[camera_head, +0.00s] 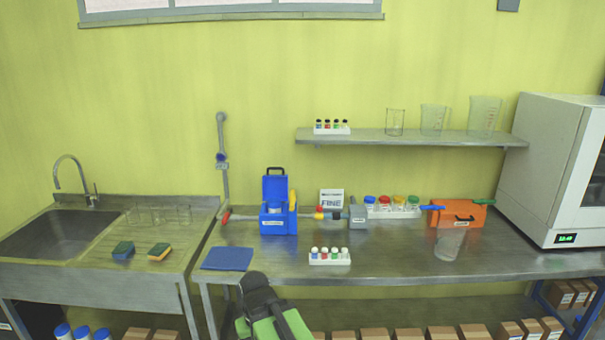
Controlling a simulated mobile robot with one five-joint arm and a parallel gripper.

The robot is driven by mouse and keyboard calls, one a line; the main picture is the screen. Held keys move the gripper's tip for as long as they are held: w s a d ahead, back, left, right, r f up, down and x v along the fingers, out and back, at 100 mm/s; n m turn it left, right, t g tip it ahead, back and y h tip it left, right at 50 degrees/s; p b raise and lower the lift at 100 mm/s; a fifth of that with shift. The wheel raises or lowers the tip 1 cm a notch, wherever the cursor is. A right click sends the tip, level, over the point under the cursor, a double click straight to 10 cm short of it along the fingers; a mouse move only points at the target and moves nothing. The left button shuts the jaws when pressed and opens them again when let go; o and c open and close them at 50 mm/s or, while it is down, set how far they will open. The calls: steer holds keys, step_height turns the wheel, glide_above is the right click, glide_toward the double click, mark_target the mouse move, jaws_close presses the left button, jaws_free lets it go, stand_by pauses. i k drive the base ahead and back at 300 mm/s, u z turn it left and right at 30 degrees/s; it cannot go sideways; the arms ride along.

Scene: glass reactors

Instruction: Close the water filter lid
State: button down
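A blue box (278,221), which I take to be the water filter, stands on the steel bench left of the middle. Its blue lid (275,189), with a dark handle on top, stands upright, open at the back of the box. A round blue-and-white part shows inside, and a yellow part stands at its right side. My arm, dark grey and green, shows at the bottom edge in front of the bench. The dark end (257,285) seems to be my gripper, below and apart from the box. Its fingers cannot be made out.
A white rack of small vials (330,258) and a blue mat (228,259) lie in front of the box. Red-ended piping runs beside it. An orange box (459,216) and a glass beaker (449,244) stand right. A sink (62,232) is left. The front right bench is clear.

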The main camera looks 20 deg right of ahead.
mark_target(274, 185)
steer(key=z, duration=0.5)
steer(key=i, duration=0.85)
steer(key=u, duration=0.05)
